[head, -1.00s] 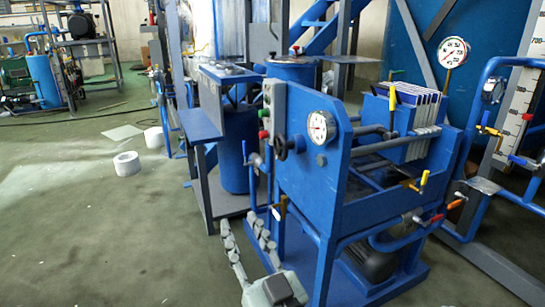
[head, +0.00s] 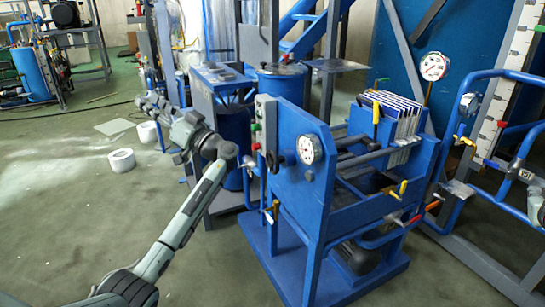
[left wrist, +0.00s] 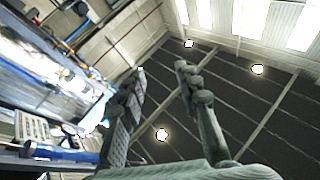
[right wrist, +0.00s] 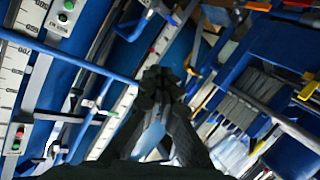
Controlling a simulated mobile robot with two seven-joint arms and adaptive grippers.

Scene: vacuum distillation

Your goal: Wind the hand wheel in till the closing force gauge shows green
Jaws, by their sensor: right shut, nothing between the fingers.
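The hand wheel (head: 276,160) is a small dark wheel on the left of the blue press frame's end plate (head: 290,125). A round white gauge (head: 309,149) sits on the plate just right of it. Its needle and colour zone are too small to read. My left gripper (head: 148,103) is at the far left, beyond my bent arm, well apart from the wheel. In the left wrist view its fingers (left wrist: 160,78) are spread and empty, facing the ceiling. My right gripper is shut and empty in the right wrist view (right wrist: 157,75), with scale boards and press plates behind it.
White-edged plates (head: 395,110) stand in the press. A second gauge (head: 433,66) is behind it. Blue pipe rails (head: 500,75) stand at the right. The floor at left is mostly clear, with white rolls (head: 121,160).

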